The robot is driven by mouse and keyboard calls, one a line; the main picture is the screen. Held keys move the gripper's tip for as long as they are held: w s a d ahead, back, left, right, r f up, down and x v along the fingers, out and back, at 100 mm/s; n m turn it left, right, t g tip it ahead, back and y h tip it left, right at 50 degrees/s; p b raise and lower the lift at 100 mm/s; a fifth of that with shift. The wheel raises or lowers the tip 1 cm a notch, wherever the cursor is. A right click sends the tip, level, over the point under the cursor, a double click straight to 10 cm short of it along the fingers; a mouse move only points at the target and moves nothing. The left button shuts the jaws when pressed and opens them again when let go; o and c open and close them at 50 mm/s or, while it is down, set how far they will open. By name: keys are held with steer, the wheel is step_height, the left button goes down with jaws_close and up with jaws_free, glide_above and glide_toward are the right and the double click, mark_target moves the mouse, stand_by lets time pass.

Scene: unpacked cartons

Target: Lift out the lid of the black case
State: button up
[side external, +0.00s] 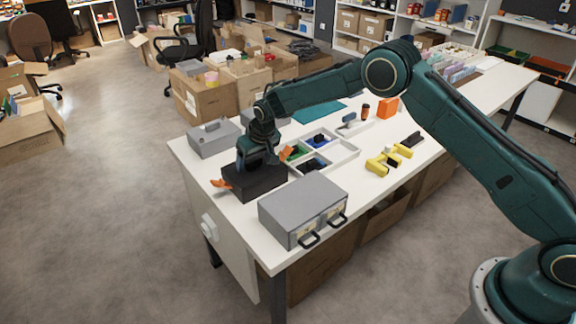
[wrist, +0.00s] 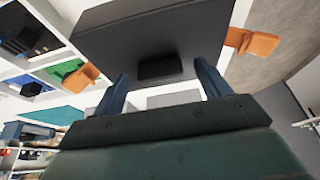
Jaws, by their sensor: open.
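The black case (side external: 262,184) stands near the front left end of the white table, with an orange latch on either side, one at the left (side external: 221,183) and one at the right (side external: 287,153). In the wrist view the case's dark lid (wrist: 150,30) fills the top middle, with a small black handle (wrist: 160,68) on it. Both latches stick outward there. My gripper (side external: 257,160) points down over the case. In the wrist view its blue fingers (wrist: 162,84) are spread, one to each side of the handle, with a gap to both. I cannot tell their exact height above the lid.
A grey case with two black handles (side external: 300,205) stands close in front, and another grey case (side external: 213,138) behind. A white divided tray (side external: 343,152) with coloured compartments lies close to the right. A yellow tool (side external: 380,162) lies farther right.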

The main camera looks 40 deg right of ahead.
mark_target(255, 161)
steer(key=shift+c, duration=0.5)
steer(key=c, duration=1)
steer(key=shift+r, duration=0.15)
step_height(255, 161, up, 20)
steer(key=shift+f, duration=0.1)
